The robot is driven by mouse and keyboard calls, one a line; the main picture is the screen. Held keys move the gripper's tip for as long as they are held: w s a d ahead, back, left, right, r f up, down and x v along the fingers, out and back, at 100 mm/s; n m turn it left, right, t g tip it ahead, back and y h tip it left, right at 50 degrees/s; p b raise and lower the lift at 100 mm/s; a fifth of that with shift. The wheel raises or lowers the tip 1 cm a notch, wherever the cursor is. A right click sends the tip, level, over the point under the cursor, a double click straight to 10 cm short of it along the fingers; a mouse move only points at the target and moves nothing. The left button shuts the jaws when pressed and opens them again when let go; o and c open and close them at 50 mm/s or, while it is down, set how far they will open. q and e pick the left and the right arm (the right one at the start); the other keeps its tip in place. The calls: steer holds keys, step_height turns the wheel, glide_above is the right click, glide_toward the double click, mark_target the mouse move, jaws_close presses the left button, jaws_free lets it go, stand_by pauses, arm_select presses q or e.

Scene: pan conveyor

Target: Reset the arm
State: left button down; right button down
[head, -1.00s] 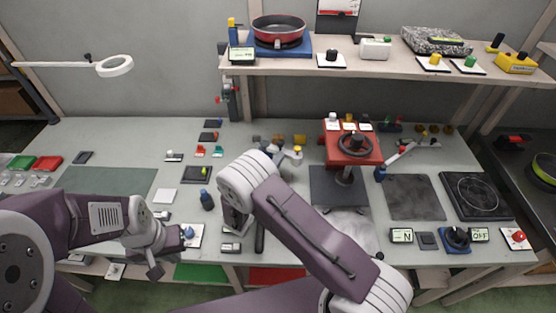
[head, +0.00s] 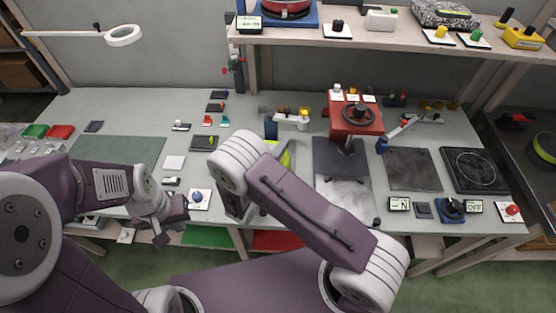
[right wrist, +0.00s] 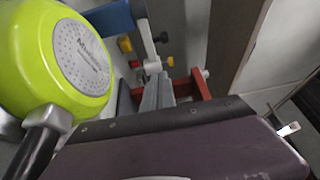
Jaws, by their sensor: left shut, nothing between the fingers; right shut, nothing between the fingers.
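My left gripper (head: 171,221) hangs over the near left edge of the bench in the head view, empty with its jaws shut. My right arm crosses the middle of the head view, and its gripper is hidden there. In the right wrist view my right gripper (right wrist: 158,92) is shut with nothing between its fingers. A lime-green pan (right wrist: 35,60) with a grey base disc and black handle (right wrist: 38,145) fills the left of that view, apart from the fingers. In the head view a lime-green strip (head: 286,155) shows beside my right arm, mostly hidden.
A red stand with a dark wheel (head: 357,117) is behind my right arm. A shelf (head: 390,44) with a red pan (head: 288,8) spans the back. Dark plates (head: 414,168), a burner (head: 470,170) and a red button (head: 513,211) lie at right. The green mat (head: 118,150) at left is bare.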

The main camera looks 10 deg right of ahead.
steer(key=s+a, duration=0.2)
steer(key=s, duration=0.1)
steer(key=shift+s+f, duration=0.15)
steer(key=shift+f, duration=0.25)
steer(key=shift+s+a+r, duration=0.15)
steer(key=shift+s+r, duration=0.05)
steer(key=shift+s, duration=0.4)
steer(key=shift+w+f, duration=0.1)
